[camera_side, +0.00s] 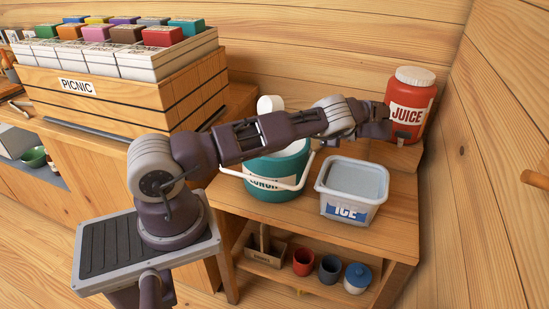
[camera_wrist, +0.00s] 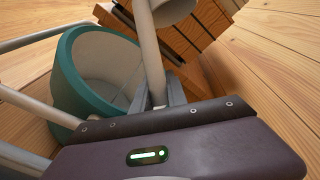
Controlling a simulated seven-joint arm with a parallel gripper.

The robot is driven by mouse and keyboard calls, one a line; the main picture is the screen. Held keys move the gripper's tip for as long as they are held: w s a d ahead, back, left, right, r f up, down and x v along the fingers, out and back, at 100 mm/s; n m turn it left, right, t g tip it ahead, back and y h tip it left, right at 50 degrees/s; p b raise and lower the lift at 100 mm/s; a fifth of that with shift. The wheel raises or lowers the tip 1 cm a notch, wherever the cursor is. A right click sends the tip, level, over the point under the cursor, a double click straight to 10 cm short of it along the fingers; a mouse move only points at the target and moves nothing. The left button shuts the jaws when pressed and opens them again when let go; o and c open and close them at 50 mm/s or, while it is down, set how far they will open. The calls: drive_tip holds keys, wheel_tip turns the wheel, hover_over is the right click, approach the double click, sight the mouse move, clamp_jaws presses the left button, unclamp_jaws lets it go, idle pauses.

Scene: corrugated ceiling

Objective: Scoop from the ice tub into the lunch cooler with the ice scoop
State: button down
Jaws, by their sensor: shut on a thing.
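The ice tub (camera_side: 332,208), pale with a blue ICE label, stands on the right of the wooden counter, pale ice filling it near the rim. The teal lunch cooler (camera_side: 262,163) stands open to its left, partly behind my arm; the wrist view shows its teal wall (camera_wrist: 62,82) and pale inside. I see no ice in the visible part. My gripper (camera_wrist: 160,98) is shut on the grey handle of the ice scoop (camera_wrist: 151,55). The scoop's round head is cut off at that view's top. A pale cylinder, likely this head (camera_side: 270,103), shows behind my arm above the cooler.
A red juice jug (camera_side: 411,98) stands on a wooden block at the back right, close to my wrist. A wooden picnic crate (camera_side: 120,95) with several boxes stands at the left. Cups and a small caddy sit on the shelf below. The counter's front right is clear.

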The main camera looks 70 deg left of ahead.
sight(271, 102)
drive_tip(key=shift+s+r+m, duration=0.1)
drive_tip(key=shift+s+m, duration=0.1)
drive_tip(key=shift+m, duration=0.2)
idle(0.4)
drive_tip(key=s+d+r+n+t+b, duration=0.1)
drive_tip(key=s+r+n+t+b, duration=0.1)
drive_tip(key=s+r+n+t, duration=0.1)
drive_tip(key=s+r+n+t+b, duration=0.1)
drive_tip(key=s+r+n+t, duration=0.2)
drive_tip(key=r+n+t, duration=0.1)
drive_tip(key=s+d+r+n+t+b, duration=0.1)
drive_tip(key=s+r+n+t+b, duration=0.1)
drive_tip(key=n, duration=0.3)
drive_tip(key=shift+s+d+r+t+y+b, duration=0.25)
drive_tip(key=shift+r+t, duration=0.1)
drive_tip(key=shift+t, duration=0.1)
drive_tip(key=shift+s+d+r+t+y+b, duration=0.1)
drive_tip(key=shift+s+r+t+y, duration=0.1)
drive_tip(key=shift+r+t, duration=0.2)
drive_tip(key=s+d+n+t+b, duration=0.1)
drive_tip(key=s+n+t, duration=0.1)
drive_tip(key=s, duration=0.4)
drive_tip(key=shift+d+r+n+y+b, duration=0.25)
drive_tip(key=shift+r+n+y+b, duration=0.05)
drive_tip(key=shift+y+b, duration=0.15)
